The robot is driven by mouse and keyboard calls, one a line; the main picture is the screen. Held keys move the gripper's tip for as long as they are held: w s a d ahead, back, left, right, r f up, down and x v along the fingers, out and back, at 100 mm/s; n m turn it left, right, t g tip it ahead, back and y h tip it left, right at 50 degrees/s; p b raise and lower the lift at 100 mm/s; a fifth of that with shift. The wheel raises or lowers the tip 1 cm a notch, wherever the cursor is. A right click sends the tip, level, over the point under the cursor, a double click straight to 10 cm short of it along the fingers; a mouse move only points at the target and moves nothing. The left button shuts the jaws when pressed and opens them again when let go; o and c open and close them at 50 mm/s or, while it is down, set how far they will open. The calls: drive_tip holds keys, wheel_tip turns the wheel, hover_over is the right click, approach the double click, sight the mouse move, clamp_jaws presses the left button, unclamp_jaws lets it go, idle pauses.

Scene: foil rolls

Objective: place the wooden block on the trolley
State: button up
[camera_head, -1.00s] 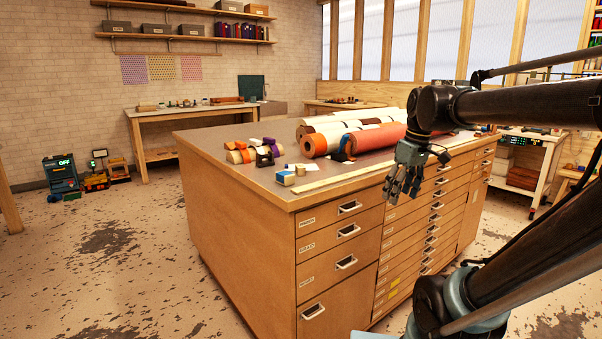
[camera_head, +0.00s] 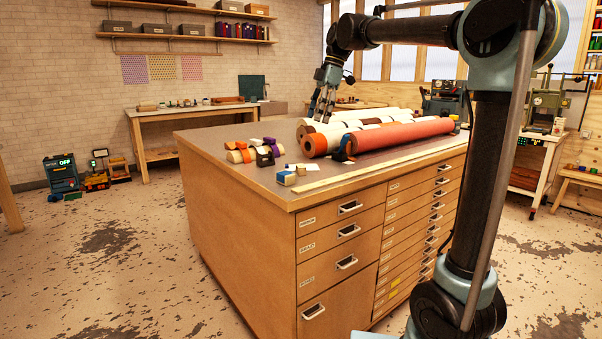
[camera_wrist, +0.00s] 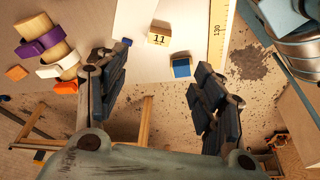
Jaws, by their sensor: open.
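My gripper (camera_head: 322,108) is open and empty, fingers pointing down, at the back of the drawer cabinet's top near the far ends of the rolls. Its spread fingers also show in the wrist view (camera_wrist: 155,90). A small wooden block with a blue face (camera_head: 286,178) lies near the cabinet top's front left corner; it shows in the wrist view (camera_wrist: 181,66) too. Beside it is a pale block marked 11 (camera_wrist: 158,37). I cannot tell which is the task's block. A white wheeled stand (camera_head: 546,160) at the right may be the trolley.
Large rolls, including a long orange one (camera_head: 400,135), lie across the cabinet top (camera_head: 215,137). A pale ruler (camera_head: 340,180) runs along the front edge.

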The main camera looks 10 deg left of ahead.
sight(301, 165)
drive_tip(key=x, duration=1.7)
drive_tip(key=shift+a, duration=0.3)
drive_tip(key=shift+c, duration=0.2)
drive_tip(key=c, duration=1)
drive_tip(key=shift+o, duration=0.2)
